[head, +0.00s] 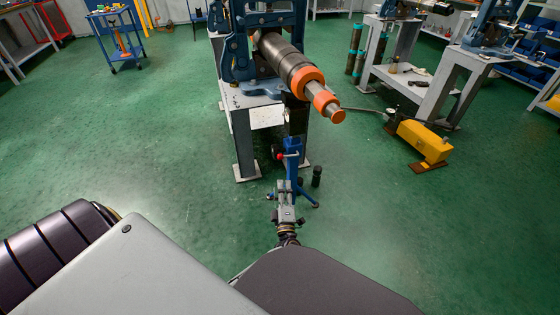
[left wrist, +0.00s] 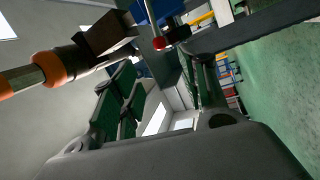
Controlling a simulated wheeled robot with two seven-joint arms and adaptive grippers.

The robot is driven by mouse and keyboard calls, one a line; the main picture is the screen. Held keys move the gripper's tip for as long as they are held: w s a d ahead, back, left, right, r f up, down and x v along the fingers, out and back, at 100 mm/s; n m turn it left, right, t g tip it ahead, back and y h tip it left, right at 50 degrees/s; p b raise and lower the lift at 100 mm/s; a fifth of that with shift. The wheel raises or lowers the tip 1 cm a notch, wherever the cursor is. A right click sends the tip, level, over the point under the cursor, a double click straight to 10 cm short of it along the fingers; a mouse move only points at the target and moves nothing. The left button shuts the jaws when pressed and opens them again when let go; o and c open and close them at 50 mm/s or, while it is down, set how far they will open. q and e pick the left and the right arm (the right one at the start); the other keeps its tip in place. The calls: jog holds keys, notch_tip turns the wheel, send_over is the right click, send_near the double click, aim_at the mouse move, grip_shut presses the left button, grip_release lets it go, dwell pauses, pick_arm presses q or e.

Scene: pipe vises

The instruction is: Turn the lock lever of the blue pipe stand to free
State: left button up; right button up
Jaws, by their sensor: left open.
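The blue pipe stand (head: 292,165) stands on the green floor below the end of a pipe in the head view. Its lock lever ends in a red ball (head: 280,156) on the stand's left side. In the left wrist view the red ball (left wrist: 158,43) shows beyond the fingertips, with part of the blue stand (left wrist: 150,10) above it. My left gripper (head: 285,185) is just in front of the stand and hides part of it. In the wrist view its green-padded fingers (left wrist: 160,85) are apart and empty. I cannot tell exactly how far the ball is from them. My right gripper is out of view.
A dark pipe with orange rings (head: 308,82) juts toward me from the blue vise above the stand; its end (left wrist: 35,75) also shows in the wrist view. A yellow pump (head: 424,140) lies to the right. The floor at left is open.

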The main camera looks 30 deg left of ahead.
aim_at(289, 156)
pick_arm(q)
jog(key=shift+w+a, duration=0.1)
jog(key=b+x, duration=0.3)
jog(key=x, duration=1)
jog(key=shift+w, duration=0.25)
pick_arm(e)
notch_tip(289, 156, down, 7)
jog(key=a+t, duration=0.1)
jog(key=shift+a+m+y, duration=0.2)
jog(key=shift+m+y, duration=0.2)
pick_arm(q)
jog(key=shift+a, duration=0.1)
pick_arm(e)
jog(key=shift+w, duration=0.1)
pick_arm(q)
grip_shut()
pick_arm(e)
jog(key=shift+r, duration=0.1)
